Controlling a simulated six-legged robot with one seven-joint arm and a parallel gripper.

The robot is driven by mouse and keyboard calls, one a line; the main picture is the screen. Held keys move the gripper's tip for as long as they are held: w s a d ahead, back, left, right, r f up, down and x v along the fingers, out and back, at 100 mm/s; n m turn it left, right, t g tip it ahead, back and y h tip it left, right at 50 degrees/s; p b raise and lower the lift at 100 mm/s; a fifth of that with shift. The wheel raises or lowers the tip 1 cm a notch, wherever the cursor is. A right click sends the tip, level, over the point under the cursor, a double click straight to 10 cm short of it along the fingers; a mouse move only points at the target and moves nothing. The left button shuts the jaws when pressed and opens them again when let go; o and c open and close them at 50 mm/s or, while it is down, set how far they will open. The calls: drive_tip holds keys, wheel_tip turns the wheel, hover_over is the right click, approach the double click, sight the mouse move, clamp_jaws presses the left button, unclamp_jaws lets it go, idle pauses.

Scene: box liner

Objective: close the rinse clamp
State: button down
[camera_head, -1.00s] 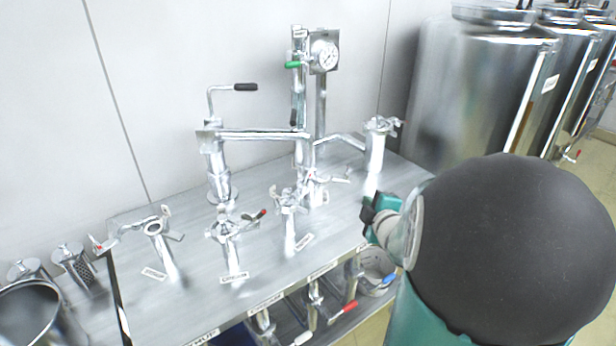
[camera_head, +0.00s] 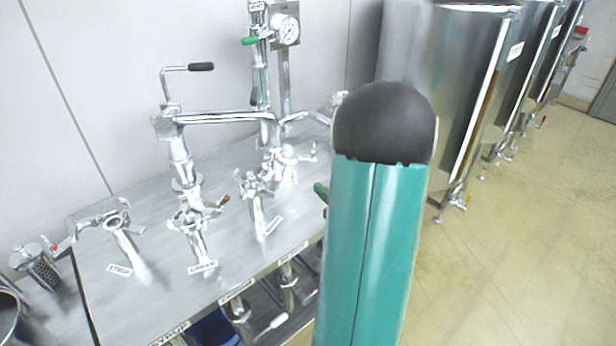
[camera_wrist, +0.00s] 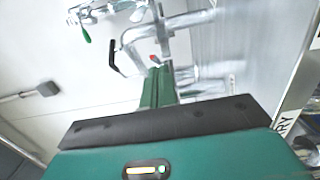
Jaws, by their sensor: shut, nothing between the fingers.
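Several metal clamp fittings stand on posts on the steel bench, each with a small tag: one at the left (camera_head: 113,220), one in the middle with a red-tipped handle (camera_head: 190,219), and one to the right (camera_head: 252,187). I cannot read for sure which tag says rinse. My gripper (camera_wrist: 159,72) shows in the wrist view, its green fingers shut and empty. Blurred metal pipes and a red tip (camera_wrist: 153,58) lie beyond the fingertips; I cannot tell how near. In the head view my arm hides most of the gripper.
The bench (camera_head: 150,285) stands against the wall. A pipe stand with a black-handled lever (camera_head: 201,67), a green handle (camera_head: 250,41) and a gauge (camera_head: 288,30) rises at its back. Large steel tanks (camera_head: 455,90) stand at the right. The floor (camera_head: 520,260) at the right is open.

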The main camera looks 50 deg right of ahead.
approach(298, 159)
drive_tip(key=w+a, duration=0.2)
drive_tip(key=w, duration=0.3)
drive_tip(key=shift+w+d+f, duration=0.1)
drive_tip(key=shift+w+d, duration=0.1)
drive_tip(key=shift+d, duration=0.35)
drive_tip(key=shift+w+d+f, duration=0.1)
drive_tip(key=shift+w+d, duration=0.1)
drive_tip(key=shift+d, duration=0.4)
drive_tip(key=shift+w+d, duration=0.35)
drive_tip(key=shift+d, duration=0.05)
drive_tip(key=shift+d, duration=0.1)
